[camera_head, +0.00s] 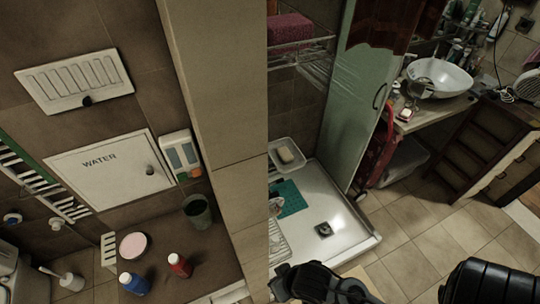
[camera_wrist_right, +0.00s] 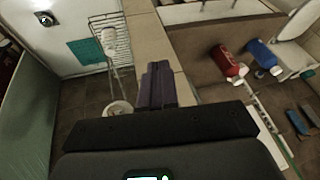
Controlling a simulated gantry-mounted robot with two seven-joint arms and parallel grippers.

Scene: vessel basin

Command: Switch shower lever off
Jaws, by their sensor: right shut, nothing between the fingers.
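I cannot make out the shower lever in either view. In the right wrist view, a pale object like a shower handset (camera_wrist_right: 108,42) sits on a thin rod, with a round whitish piece (camera_wrist_right: 118,108) at the lower end; whether the lever is there I cannot tell. My right gripper (camera_wrist_right: 158,84) is shut and empty, its dark fingers in front of the tiled partition, to the right of the rod and apart from it. In the head view, black parts of my own arm show at the bottom edge, but no fingertips are clear. My left gripper is not identifiable.
A white shower tray (camera_head: 343,238) with a drain and teal mat (camera_head: 291,199) lies beside a tall tiled partition (camera_head: 215,90). A green glass panel (camera_head: 350,115) stands behind. Red (camera_head: 180,265) and blue (camera_head: 134,284) bottles stand left of the partition. Floor right of the tray is clear.

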